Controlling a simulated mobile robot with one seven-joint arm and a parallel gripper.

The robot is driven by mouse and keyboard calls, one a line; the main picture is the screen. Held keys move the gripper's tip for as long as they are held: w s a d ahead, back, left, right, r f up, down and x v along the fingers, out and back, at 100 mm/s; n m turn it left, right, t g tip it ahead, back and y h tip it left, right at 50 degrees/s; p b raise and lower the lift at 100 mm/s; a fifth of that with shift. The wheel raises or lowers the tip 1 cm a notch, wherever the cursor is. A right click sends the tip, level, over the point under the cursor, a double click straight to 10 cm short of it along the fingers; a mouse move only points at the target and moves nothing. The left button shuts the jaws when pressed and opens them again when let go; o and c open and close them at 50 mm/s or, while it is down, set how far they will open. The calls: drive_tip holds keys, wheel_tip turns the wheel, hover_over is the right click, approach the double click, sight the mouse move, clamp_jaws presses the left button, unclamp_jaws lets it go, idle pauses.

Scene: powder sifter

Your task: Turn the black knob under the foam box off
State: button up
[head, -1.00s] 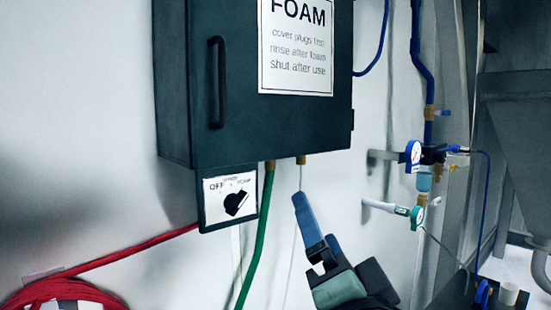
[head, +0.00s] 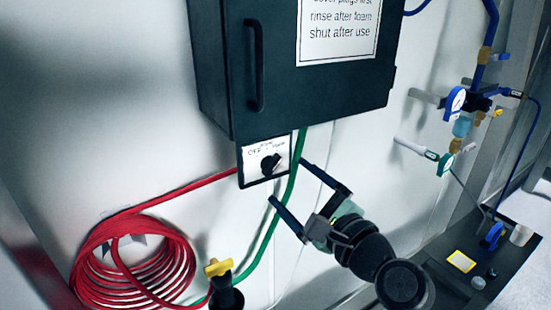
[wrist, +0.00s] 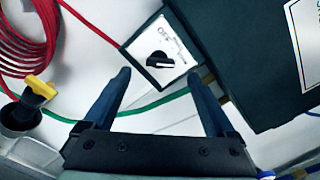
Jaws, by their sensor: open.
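The black knob (head: 271,164) sits on a small white label plate (head: 252,176) under the dark foam box (head: 345,95). Its pale pointer line aims up and to the right in the head view, away from the word OFF at the left of the plate. In the wrist view the knob (wrist: 158,60) lies ahead of the fingertips, roughly between their lines. My gripper (head: 292,180) is open and empty, below and to the right of the knob, with its fingers pointing up toward the plate. It also shows in the wrist view (wrist: 160,75), apart from the knob.
A green hose (head: 272,228) runs down behind my gripper. A red hose coil (head: 135,262) hangs at left, with a yellow-topped black fitting (head: 220,275) beside it. Gauges and valves (head: 458,125) stand at right above a dark bench (head: 440,255).

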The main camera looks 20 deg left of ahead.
sight(273, 167)
drive_tip(key=p+x, duration=0.2)
drive_tip(key=x, duration=0.4)
drive_tip(key=shift+w+a, duration=0.2)
drive_tip(key=shift+a, duration=0.05)
drive_tip(key=c, duration=1.4)
